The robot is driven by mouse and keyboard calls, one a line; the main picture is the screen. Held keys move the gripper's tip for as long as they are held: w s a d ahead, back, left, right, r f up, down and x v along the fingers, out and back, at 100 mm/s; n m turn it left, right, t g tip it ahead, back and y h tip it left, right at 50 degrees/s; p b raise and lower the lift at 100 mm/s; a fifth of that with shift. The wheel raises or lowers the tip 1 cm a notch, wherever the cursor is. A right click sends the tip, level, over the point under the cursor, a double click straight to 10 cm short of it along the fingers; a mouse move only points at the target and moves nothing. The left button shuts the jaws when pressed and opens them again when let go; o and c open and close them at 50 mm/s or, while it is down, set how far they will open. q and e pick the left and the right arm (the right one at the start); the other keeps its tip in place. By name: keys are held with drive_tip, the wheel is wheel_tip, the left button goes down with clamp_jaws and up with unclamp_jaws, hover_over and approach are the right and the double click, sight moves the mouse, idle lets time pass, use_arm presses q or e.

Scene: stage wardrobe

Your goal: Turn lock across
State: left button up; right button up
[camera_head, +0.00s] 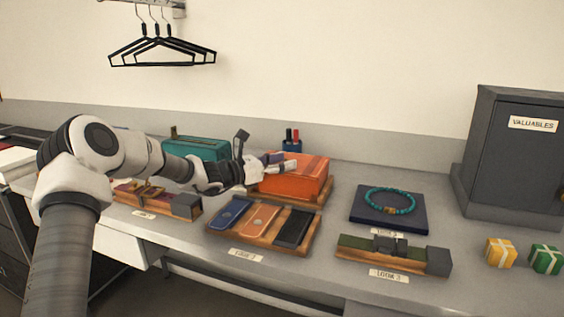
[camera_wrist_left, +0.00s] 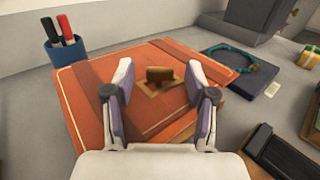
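An orange case (camera_head: 305,183) lies flat on a wooden board on the counter. In the left wrist view the case (camera_wrist_left: 82,92) has a brown turn lock (camera_wrist_left: 159,74) on a small tan plate, its knob lying left to right in that picture. My left gripper (camera_head: 281,164) is over the case. In the left wrist view its fingers (camera_wrist_left: 161,80) are open, one on each side of the lock, with a gap to the knob on both sides. The lock is hidden in the head view. My right gripper is not in view.
A pen cup (camera_head: 291,145) stands behind the case, and a teal case (camera_head: 203,150) is to its left. In front is a tray of colored pieces (camera_head: 265,222). A blue pad (camera_head: 375,218) with a beaded bracelet (camera_head: 389,201) and a grey safe (camera_head: 512,160) are to the right.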

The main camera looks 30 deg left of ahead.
use_arm(q)
drive_tip(key=shift+s+a, duration=0.1)
drive_tip(key=shift+v, duration=5.85)
